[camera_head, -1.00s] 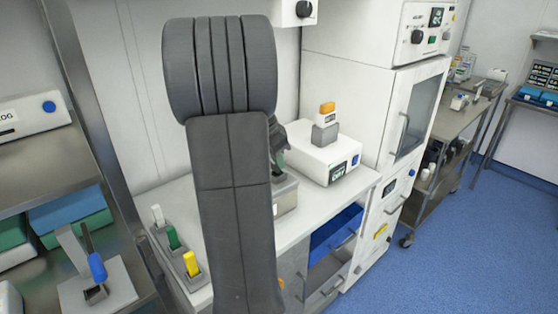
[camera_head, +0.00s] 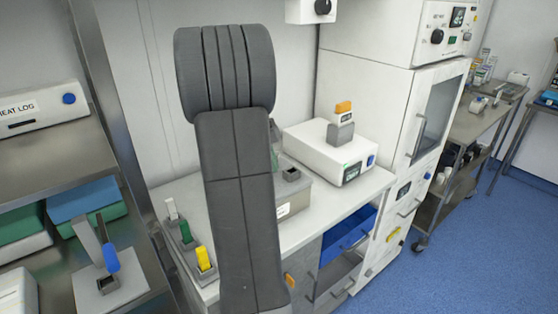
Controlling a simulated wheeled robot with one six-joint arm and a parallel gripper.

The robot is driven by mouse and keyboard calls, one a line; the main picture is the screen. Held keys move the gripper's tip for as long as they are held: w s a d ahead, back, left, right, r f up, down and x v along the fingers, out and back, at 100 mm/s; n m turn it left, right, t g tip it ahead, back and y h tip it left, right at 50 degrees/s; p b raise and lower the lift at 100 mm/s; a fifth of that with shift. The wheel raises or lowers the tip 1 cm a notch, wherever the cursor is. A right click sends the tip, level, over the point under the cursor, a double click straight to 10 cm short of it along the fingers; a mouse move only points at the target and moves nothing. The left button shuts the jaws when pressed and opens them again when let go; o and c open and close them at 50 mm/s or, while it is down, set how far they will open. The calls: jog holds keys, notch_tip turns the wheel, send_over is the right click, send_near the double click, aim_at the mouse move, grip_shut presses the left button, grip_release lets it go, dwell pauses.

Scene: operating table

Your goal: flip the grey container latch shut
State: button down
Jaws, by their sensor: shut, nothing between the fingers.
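The grey container (camera_head: 296,197) stands on the white counter, partly hidden behind my arm. A small grey socket with a dark opening (camera_head: 291,175) shows on its top. A green piece (camera_head: 275,160) shows just above and left of the socket at my arm's edge; it looks like the latch lever, but most of it is hidden. Only a dark sliver of my gripper (camera_head: 275,132) shows past my arm, above the green piece. It is shut with nothing held. I cannot tell whether it touches the latch.
A white device (camera_head: 330,155) with an orange-topped grey switch stands to the right. White, green and yellow levers (camera_head: 204,258) line the counter's left front. A blue drawer (camera_head: 350,228) is open below. Open blue floor lies right.

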aim_at(293, 174)
jog(key=shift+a+m, duration=0.35)
jog(key=shift+m, duration=0.05)
jog(key=shift+w, duration=0.1)
jog(key=shift+w+d+p, duration=0.35)
jog(key=shift+w+d, duration=0.2)
jog(key=shift+d, duration=0.05)
jog(key=shift+d, duration=0.15)
jog(key=d, duration=0.1)
jog(key=s+d, duration=0.1)
jog(key=d, duration=0.1)
jog(key=shift+s+d, duration=0.4)
jog(key=v, duration=1)
jog(key=shift+a, duration=0.2)
